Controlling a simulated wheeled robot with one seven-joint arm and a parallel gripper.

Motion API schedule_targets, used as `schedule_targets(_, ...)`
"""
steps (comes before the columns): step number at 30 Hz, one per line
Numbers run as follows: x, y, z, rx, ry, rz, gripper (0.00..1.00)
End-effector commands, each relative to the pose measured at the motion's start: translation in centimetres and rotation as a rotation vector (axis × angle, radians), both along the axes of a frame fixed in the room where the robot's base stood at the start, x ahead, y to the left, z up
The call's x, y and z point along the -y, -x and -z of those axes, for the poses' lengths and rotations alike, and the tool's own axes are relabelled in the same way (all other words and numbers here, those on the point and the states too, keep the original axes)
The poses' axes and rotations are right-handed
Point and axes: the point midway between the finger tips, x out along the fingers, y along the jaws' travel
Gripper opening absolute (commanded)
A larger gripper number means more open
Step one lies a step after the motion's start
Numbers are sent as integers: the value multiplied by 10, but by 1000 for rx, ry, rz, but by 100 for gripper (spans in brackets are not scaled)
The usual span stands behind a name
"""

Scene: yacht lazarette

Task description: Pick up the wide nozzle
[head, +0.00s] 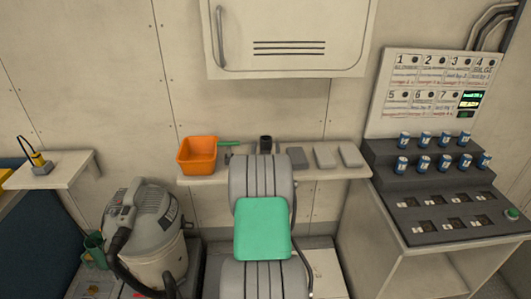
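I cannot single out the wide nozzle with certainty. A small dark upright piece (265,144) stands on the wall shelf (205,178) and could be a nozzle. Its lower part is hidden behind my grey and green arm. A small grey piece with a green bar (229,143) is just left of it. Three flat grey blocks lie to the right: one (297,158), a middle one (325,156) and a right one (350,157). My arm rises in front of the shelf's middle. I cannot make out my gripper or its fingers.
An orange bin (197,155) stands on the shelf's left end. A grey vacuum cleaner (150,230) with a black hose is at lower left. A wall cabinet (290,35) hangs above. A console (440,205) with several blue-and-white cans is at right.

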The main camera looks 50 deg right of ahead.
Motion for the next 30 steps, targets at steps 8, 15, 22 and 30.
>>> schedule_targets(8,11,-6,1,-1,0,1,66)
schedule_targets(15,11,-6,1,-1,-1,1,50)
schedule_targets(22,10,-6,1,-1,-1,1,31)
schedule_targets(30,10,-6,1,-1,-1,1,9)
